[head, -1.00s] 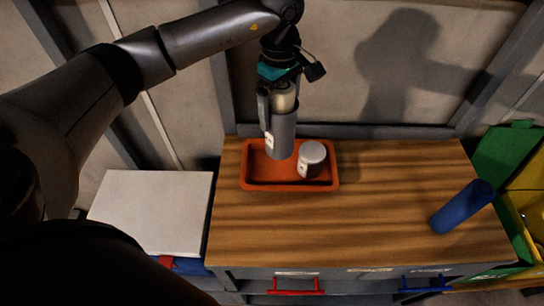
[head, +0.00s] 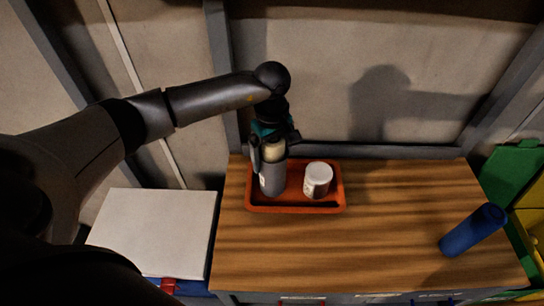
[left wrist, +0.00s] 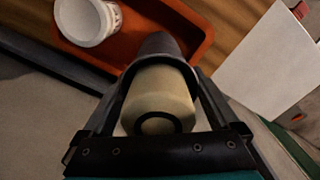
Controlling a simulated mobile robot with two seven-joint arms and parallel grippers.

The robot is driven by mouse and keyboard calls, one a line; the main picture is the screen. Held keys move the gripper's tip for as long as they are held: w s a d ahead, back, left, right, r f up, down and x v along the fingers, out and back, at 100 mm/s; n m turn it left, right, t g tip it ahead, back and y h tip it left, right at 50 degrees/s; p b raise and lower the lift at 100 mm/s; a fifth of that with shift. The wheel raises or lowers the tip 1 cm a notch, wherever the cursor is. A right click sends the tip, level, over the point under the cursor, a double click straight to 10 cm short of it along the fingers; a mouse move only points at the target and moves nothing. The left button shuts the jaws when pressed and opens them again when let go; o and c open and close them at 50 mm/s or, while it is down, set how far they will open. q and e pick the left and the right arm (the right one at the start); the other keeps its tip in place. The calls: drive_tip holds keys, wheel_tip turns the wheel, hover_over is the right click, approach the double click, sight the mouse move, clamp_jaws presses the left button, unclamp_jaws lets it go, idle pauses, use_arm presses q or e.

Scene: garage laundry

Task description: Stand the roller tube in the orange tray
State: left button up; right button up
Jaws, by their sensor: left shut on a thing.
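The roller tube, a grey cylinder (head: 272,181) with a cream top end, is upright in the left part of the orange tray (head: 318,208). I cannot tell whether its bottom touches the tray floor. My left gripper (head: 269,150) is above the tray and shut on the tube near its top. In the left wrist view the tube's cream end (left wrist: 158,98) shows between the fingers, and the tray (left wrist: 196,30) shows behind it. My right gripper is not in view.
A blue cylinder (head: 473,230) is at the right of the wooden bench (head: 380,230). The bench middle is clear. A white-topped box (head: 155,230) is at the left; green and yellow bins (head: 510,170) are at the right.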

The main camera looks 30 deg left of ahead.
use_arm(q)
drive_tip(key=shift+f, duration=0.45)
drive_tip(key=shift+f, duration=0.2)
drive_tip(key=o, duration=1.4)
drive_tip(key=shift+r, duration=0.1)
drive_tip(key=shift+r, duration=0.15)
wheel_tip(320, 180, up, 12)
